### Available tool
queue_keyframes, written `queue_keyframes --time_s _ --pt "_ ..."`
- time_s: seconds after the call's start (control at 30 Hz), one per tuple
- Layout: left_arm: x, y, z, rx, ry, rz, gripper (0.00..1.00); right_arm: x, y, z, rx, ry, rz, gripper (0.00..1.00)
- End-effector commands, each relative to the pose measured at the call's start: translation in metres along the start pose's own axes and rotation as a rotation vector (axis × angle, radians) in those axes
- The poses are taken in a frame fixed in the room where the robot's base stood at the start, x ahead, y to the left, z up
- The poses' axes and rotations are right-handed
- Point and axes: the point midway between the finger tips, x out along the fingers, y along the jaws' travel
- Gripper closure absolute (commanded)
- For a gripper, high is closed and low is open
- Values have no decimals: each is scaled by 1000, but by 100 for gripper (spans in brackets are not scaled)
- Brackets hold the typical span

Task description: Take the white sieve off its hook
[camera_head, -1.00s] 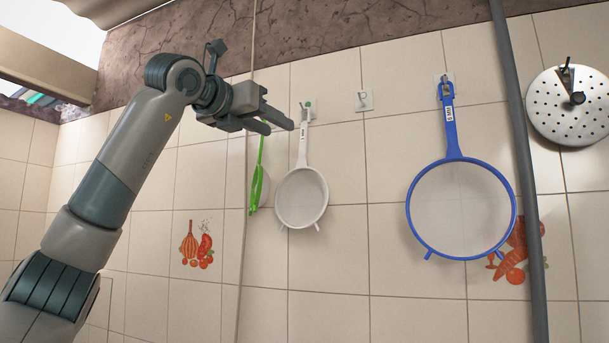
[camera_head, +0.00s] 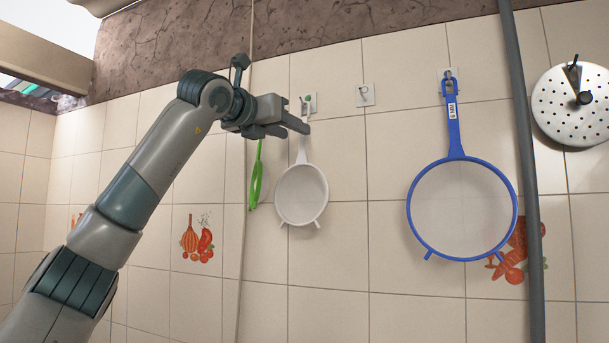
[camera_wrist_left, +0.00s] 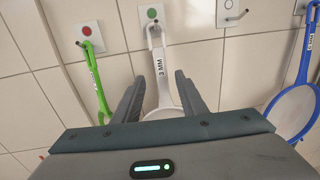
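The white sieve (camera_head: 302,194) hangs by its handle from a wall hook with a green dot, with its round mesh bowl below. In the wrist view its handle (camera_wrist_left: 160,77) shows between the two open fingers of my left gripper (camera_wrist_left: 158,90), and the gripper body hides most of the bowl. In the head view my left gripper (camera_head: 292,127) is at the height of the upper handle and covers part of it. Whether a finger touches the handle is unclear. The hook (camera_wrist_left: 152,20) shows above the fingers. My right gripper is not in view.
A green sieve (camera_head: 256,178) hangs close on the left. An empty hook (camera_head: 364,95) is to the right, then a blue sieve (camera_head: 462,210), a grey vertical pipe (camera_head: 525,150) and a perforated metal disc (camera_head: 575,105). The tiled wall is directly behind.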

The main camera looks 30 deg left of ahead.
Motion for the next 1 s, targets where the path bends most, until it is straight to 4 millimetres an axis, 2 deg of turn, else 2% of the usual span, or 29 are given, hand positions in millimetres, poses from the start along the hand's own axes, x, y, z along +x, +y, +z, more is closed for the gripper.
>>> queue_keyframes --time_s 0.03,0.2,0.4,0.9,0.93,1.0 --pt "6 -1 4 1 2 0 62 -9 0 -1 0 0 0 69" --pt "24 -3 4 0 2 1 62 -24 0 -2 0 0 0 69" --pt "39 -3 1 0 1 0 62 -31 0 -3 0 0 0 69" --pt "40 -3 0 0 0 0 62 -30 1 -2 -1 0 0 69" --pt "40 -3 0 0 0 0 64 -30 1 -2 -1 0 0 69" --pt "40 -3 0 0 0 0 81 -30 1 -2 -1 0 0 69"
